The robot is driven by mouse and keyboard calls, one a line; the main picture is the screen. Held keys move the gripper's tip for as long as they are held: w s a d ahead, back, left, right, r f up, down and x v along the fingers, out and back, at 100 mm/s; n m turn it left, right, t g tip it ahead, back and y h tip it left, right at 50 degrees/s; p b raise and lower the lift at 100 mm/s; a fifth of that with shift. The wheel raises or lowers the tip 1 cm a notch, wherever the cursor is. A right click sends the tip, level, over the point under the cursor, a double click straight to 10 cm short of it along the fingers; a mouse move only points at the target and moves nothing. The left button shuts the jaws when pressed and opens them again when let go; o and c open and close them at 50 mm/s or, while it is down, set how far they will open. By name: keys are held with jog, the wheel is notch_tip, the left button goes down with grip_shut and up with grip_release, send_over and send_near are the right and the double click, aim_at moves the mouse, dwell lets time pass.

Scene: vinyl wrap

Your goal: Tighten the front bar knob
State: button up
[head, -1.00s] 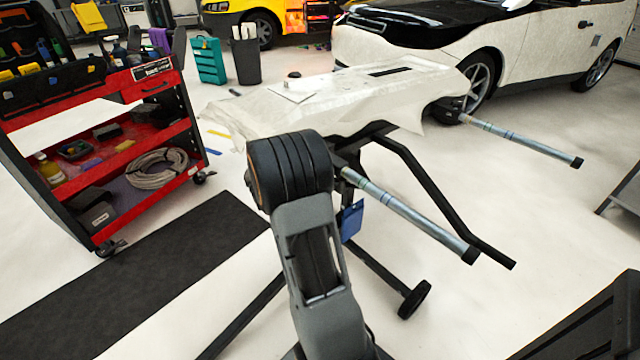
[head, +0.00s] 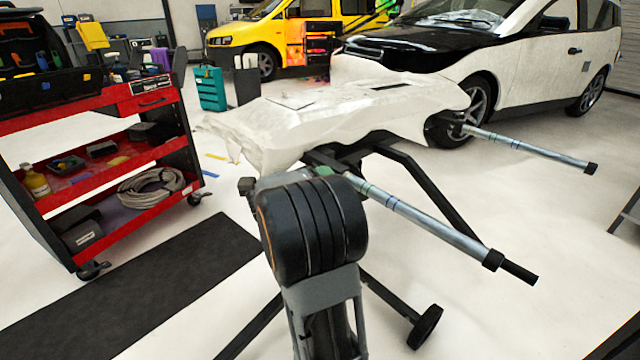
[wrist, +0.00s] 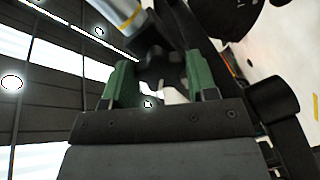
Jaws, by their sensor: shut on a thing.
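The near silvery bar (head: 425,218), which I take for the front bar, sticks out to the right from the stand under the white-covered panel (head: 330,110). It also shows at the top of the wrist view (wrist: 118,12). In the wrist view my gripper (wrist: 160,75) has its green fingers on both sides of a dark lobed knob (wrist: 158,66), close beside the bar, and is shut on it. In the head view my arm hides the knob and most of the gripper. Whether the knob is tight cannot be seen.
A far bar (head: 530,147) also sticks out to the right. The stand has a dark frame and a wheel (head: 424,327). A red tool cart (head: 110,180) stands left, and a white and black car (head: 500,75) behind. A dark mat (head: 130,285) lies on the floor.

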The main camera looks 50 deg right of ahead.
jog(key=m, duration=0.8)
jog(key=m+t+h, duration=0.1)
jog(key=m, duration=0.2)
jog(key=shift+w+f+m, duration=0.1)
jog(key=shift+w+m, duration=0.15)
jog(key=shift+m, duration=0.15)
dwell(0.5)
jog(key=o, duration=0.9)
jog(key=shift+f, duration=0.1)
jog(key=a+p, duration=0.2)
jog(key=a, duration=1.1)
jog(key=shift+a+p, duration=0.35)
jog(key=shift+a, duration=0.05)
